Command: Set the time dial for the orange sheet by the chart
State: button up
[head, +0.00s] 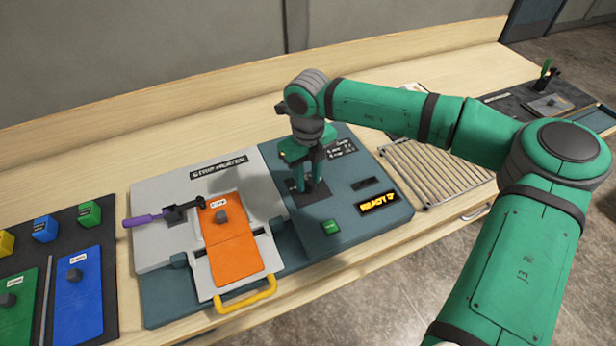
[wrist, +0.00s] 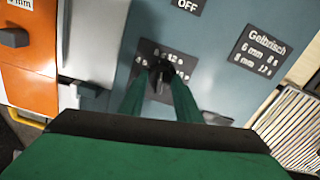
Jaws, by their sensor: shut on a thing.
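My gripper (head: 312,172) points down over the teal right half of the console (head: 345,228). In the wrist view its two green fingers (wrist: 160,88) are shut on the dark time dial (wrist: 158,72), which sits on a black plate with white numbers, partly hidden by the fingers. The chart (wrist: 260,52) is a black label to the right, headed "Gelbrisch", with a 6 mm row and an 8 mm row. The orange sheet (head: 236,256) lies in the console's left half, with a small grey block and a white label on it.
A purple-handled lever (head: 145,219) and a yellow handle (head: 246,297) are on the console's left part. A green button (head: 331,227) and a lit "READY" display (head: 380,203) are near the dial. A wire rack (head: 435,172) lies right; green and blue sheets (head: 78,293) lie left.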

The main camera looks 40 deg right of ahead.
aim_at(308, 182)
jog(key=shift+n, duration=1)
jog(key=o, duration=1.1)
jog(key=shift+c, duration=0.2)
jog(key=shift+r, duration=0.1)
notch_tip(308, 182, up, 11)
jog(key=shift+f, duration=0.2)
